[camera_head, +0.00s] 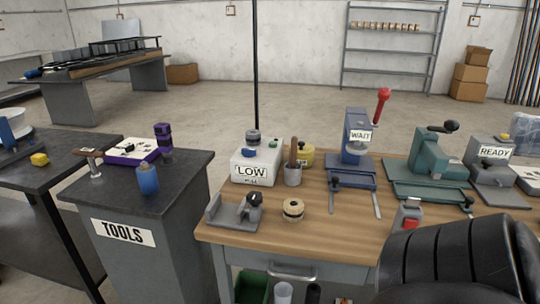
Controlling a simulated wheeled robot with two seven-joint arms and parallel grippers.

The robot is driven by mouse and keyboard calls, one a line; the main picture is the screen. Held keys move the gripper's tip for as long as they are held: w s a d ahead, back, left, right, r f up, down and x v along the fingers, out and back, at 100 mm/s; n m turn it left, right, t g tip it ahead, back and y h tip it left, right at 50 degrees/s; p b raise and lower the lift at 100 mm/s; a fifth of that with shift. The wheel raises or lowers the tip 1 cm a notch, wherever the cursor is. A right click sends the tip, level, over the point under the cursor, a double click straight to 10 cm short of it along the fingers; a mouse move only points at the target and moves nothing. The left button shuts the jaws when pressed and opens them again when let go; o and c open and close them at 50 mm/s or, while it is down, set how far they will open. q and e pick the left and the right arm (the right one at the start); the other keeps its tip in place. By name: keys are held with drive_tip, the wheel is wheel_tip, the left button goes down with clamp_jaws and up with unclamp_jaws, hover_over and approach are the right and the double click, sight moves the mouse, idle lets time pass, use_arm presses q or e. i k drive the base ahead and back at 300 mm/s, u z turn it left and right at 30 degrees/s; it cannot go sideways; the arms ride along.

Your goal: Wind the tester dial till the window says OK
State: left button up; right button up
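The tester is a white box (256,169) at the back left of the wooden bench. The window (251,172) on its front reads LOW. A round grey and dark knob, which looks like the dial (253,136), stands on its top. Small blue parts sit on the top beside the knob. Neither of my grippers shows in the head view, and nothing touches the tester or its dial.
Right of the tester stand a grey cup (292,175), a blue press (352,172) with a WAIT sign, a green machine (425,165) and a READY box (488,165). A grey fixture (234,213) and a round part (293,209) lie in front. A large black ribbed shape covers the bottom right.

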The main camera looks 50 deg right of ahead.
sight(245, 152)
drive_tip(key=u, duration=0.8)
drive_tip(key=k, duration=0.2)
drive_tip(key=z, duration=1.75)
